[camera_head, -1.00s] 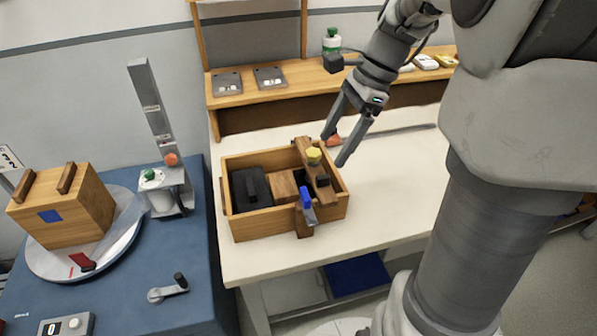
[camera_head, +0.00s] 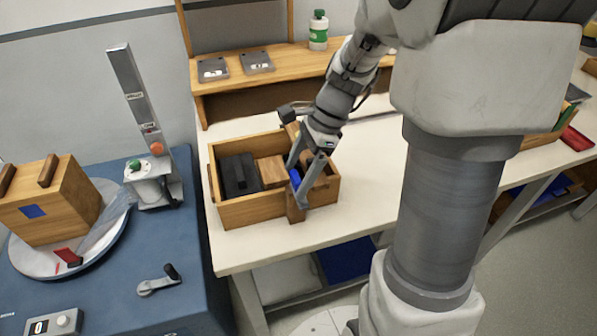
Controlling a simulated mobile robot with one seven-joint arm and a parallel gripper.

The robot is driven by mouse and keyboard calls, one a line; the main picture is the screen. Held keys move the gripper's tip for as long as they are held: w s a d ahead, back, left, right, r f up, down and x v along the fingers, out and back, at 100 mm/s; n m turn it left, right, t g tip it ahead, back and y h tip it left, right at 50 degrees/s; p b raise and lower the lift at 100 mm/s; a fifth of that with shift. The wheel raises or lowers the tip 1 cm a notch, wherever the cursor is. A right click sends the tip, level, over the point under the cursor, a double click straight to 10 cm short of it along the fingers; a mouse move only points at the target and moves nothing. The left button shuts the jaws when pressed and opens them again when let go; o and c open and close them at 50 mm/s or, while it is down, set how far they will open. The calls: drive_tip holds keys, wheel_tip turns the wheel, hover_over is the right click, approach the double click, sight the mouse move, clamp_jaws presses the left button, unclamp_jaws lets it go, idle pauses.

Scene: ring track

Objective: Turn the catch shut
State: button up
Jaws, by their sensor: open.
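A wooden box (camera_head: 235,212) stands on the white table. A brown wooden strap lies across its right part, and its front end (camera_head: 295,212) hangs over the box's front wall. The blue catch (camera_head: 296,178) sits on the strap near the front, largely covered by my fingers. My gripper (camera_head: 297,184) is open and points down over the strap, one finger on each side of the blue catch. I cannot tell whether the fingers touch it. The yellow knob on the strap is hidden behind my gripper.
A black case (camera_head: 238,176) and a wooden block (camera_head: 271,171) lie inside the box. A blue bench (camera_head: 110,285) at left carries a round plate, a wooden box and a grey post. A wooden shelf (camera_head: 285,75) stands behind.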

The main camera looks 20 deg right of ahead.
drive_tip(key=shift+c, duration=0.3)
clamp_jaws()
drive_tip(key=shift+r+n+p, duration=0.1)
drive_tip(key=shift+n+p, duration=0.25)
drive_tip(key=shift+n, duration=0.05)
drive_tip(key=n+g+p, duration=0.1)
drive_tip(key=n+p, duration=0.1)
drive_tip(key=n, duration=0.1)
drive_tip(key=shift+w+r, duration=0.1)
drive_tip(key=n+g+p, duration=0.1)
drive_tip(key=n, duration=0.1)
drive_tip(key=n+g+h+p, duration=0.1)
drive_tip(key=n+p, duration=0.1)
drive_tip(key=n, duration=0.1)
drive_tip(key=shift+w+a, duration=0.1)
drive_tip(key=n+h+p, duration=0.1)
drive_tip(key=n, duration=0.1)
drive_tip(key=n+g, duration=0.1)
drive_tip(key=n, duration=0.1)
drive_tip(key=shift+w+a+n+h+p, duration=0.1)
drive_tip(key=shift+n+h+p, duration=0.25)
drive_tip(key=shift+n+h, duration=0.05)
drive_tip(key=n, duration=0.2)
drive_tip(key=n+h+p, duration=0.1)
drive_tip(key=n, duration=0.1)
drive_tip(key=shift+a+h, duration=0.1)
drive_tip(key=shift+h, duration=0.2)
drive_tip(key=shift+n, duration=0.3)
